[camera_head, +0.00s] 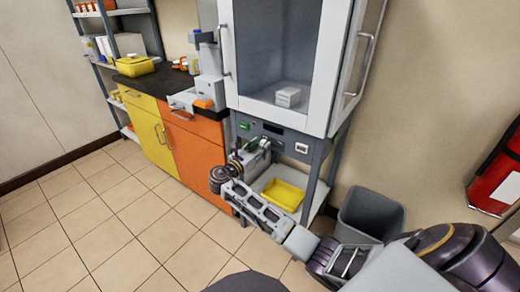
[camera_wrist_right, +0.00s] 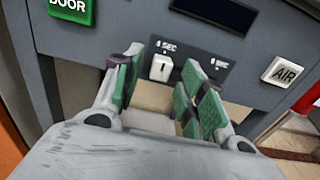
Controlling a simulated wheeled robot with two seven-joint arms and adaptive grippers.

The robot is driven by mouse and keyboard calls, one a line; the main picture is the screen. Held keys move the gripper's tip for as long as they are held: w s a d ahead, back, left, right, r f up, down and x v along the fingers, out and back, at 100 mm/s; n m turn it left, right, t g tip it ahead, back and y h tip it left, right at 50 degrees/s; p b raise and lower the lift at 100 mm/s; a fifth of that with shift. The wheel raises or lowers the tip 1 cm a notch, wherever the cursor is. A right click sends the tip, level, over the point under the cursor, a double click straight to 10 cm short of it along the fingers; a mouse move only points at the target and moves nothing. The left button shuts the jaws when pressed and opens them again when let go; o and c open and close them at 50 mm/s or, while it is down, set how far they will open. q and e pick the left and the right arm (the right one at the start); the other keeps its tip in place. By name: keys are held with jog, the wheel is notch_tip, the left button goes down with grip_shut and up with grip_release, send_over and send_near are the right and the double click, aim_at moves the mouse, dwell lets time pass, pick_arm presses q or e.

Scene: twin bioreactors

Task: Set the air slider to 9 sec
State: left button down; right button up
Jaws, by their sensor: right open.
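The air slider is a small white knob (camera_wrist_right: 160,67) on a dark plate of the grey control panel (camera_wrist_right: 50,45). Another small "SEC" label (camera_wrist_right: 218,64) is at the right of the plate. My right gripper (camera_wrist_right: 162,62) is open, its green-padded fingers on either side of the knob in that view; I cannot tell whether either touches it. In the head view my right gripper (camera_head: 257,147) is at the panel and hides the slider. My left gripper is not in view.
A green DOOR button (camera_wrist_right: 71,8) is left of the slider, a white AIR button (camera_wrist_right: 283,72) right. A dark display (camera_wrist_right: 215,9) is above. Below the cabinet (camera_head: 275,55) is a yellow tray (camera_head: 283,194). A grey bin (camera_head: 370,212) stands to the right.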

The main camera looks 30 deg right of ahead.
jog(key=shift+w+d, duration=0.1)
jog(key=shift+d, duration=0.1)
jog(key=shift+c, duration=0.3)
grip_shut()
